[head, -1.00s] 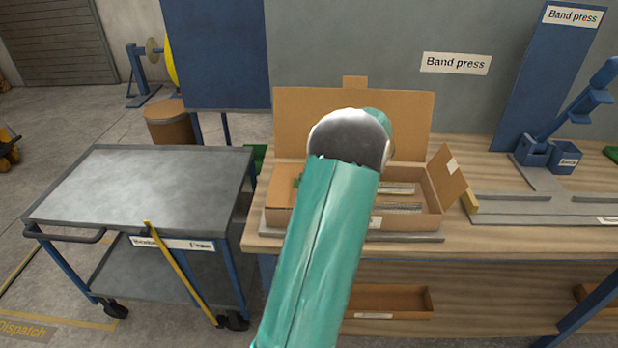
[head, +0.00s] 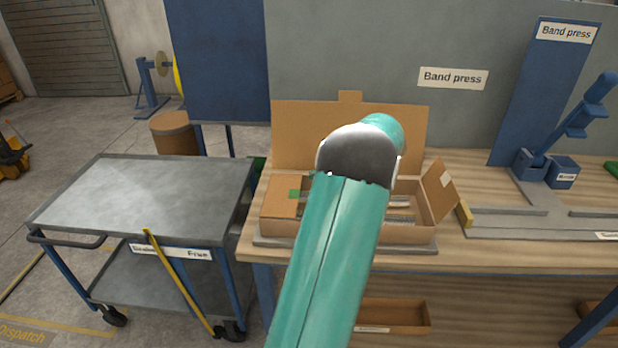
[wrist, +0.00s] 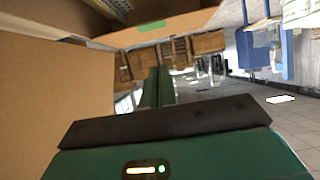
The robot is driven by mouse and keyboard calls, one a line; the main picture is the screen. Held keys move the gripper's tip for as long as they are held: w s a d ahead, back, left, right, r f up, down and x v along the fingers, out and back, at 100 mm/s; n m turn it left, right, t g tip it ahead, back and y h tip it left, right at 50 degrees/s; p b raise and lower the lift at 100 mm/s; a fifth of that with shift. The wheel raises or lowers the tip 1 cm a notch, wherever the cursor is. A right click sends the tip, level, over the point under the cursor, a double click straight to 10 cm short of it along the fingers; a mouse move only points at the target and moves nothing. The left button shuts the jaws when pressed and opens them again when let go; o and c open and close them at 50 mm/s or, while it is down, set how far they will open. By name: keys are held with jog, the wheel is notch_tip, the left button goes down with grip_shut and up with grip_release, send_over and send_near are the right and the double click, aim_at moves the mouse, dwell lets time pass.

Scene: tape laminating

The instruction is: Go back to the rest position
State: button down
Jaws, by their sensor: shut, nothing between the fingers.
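My teal arm with its grey-white elbow rises in the middle of the head view and hides my gripper there. In the wrist view my gripper (wrist: 157,88) shows as two green fingers close together, shut and empty. An open cardboard box (head: 410,232) stands on the wooden workbench (head: 480,252), its back flap upright and its right flap tilted out. My arm covers part of the box. Large brown cardboard faces (wrist: 45,90) are close to the gripper on the left and top of the wrist view; I cannot tell whether they touch it.
A grey trolley (head: 150,190) with a yellow strip (head: 175,275) leaning on it stands left of the bench. A blue band press (head: 560,150) with grey rails is on the bench at right. A brown bin (head: 175,135) stands behind the trolley.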

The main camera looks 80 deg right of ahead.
jog(key=s+d+r, duration=0.1)
jog(key=s, duration=0.5)
jog(key=w+a+r+g+y, duration=0.15)
jog(key=w+a, duration=0.25)
jog(key=w, duration=0.4)
jog(key=w+a+r+g+y, duration=0.1)
jog(key=w+a+r+g, duration=0.2)
jog(key=w, duration=0.5)
jog(key=w+a+r+m+g, duration=0.1)
jog(key=w+a+r+g, duration=0.15)
jog(key=w+a, duration=1.2)
jog(key=w+a+r+g+h, duration=0.1)
jog(key=a+r+g+h, duration=0.15)
jog(key=a, duration=1.95)
jog(key=s+a+f+t+h, duration=0.1)
jog(key=s+a, duration=0.2)
jog(key=a, duration=0.5)
jog(key=s+a+f+t+h, duration=0.1)
jog(key=s+a+f+t, duration=0.1)
jog(key=a, duration=0.6)
jog(key=shift+s+m, duration=0.4)
jog(key=shift+s, duration=0.1)
jog(key=shift+d, duration=0.15)
